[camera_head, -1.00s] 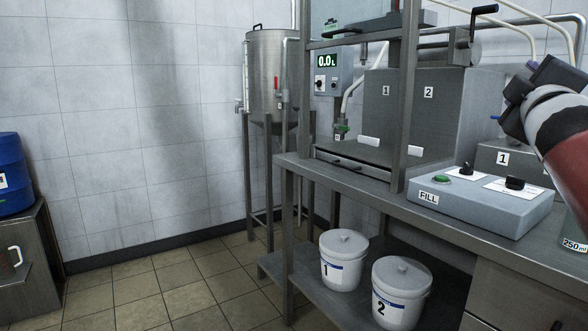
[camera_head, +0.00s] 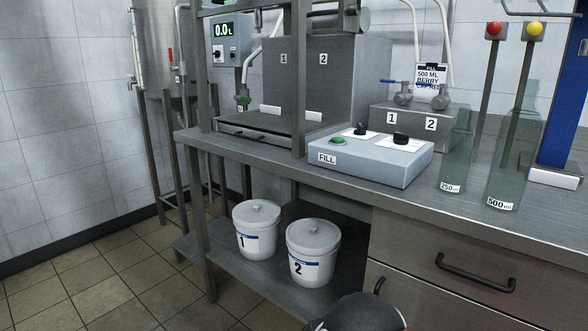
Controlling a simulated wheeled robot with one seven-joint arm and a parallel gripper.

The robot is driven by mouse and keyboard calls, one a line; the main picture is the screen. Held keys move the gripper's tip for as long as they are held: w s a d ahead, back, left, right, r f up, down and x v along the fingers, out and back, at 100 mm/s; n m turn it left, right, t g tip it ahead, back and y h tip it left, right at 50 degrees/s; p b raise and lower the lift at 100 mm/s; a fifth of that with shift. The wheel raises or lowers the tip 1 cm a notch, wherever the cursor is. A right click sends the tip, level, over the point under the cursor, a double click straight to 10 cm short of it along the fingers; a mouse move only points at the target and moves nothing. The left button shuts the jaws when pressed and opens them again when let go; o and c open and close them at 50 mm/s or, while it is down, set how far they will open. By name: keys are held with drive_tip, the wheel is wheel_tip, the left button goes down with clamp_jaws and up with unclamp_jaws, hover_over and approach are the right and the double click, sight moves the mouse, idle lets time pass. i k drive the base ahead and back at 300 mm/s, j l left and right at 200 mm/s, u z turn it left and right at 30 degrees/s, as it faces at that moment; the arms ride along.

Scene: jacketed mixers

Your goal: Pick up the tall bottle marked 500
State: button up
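The tall bottle marked 500 ml (camera_head: 507,165) stands upright on the steel counter at the right. It is clear greenish glass with a white label near its base. A smaller clear bottle marked 250 ml (camera_head: 455,155) stands to its left, a short gap apart. A dark rounded part at the bottom edge seems to be part of my arm. My gripper's fingers are not in view.
A grey FILL control box (camera_head: 370,158) sits on the counter (camera_head: 400,200) left of the bottles. A valve block (camera_head: 410,120) is behind. A blue post (camera_head: 562,110) stands right of the tall bottle. Lidded tubs 1 (camera_head: 256,228) and 2 (camera_head: 313,252) stand on the lower shelf.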

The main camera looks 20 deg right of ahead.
sight(521, 129)
drive_tip(key=z, duration=1.45)
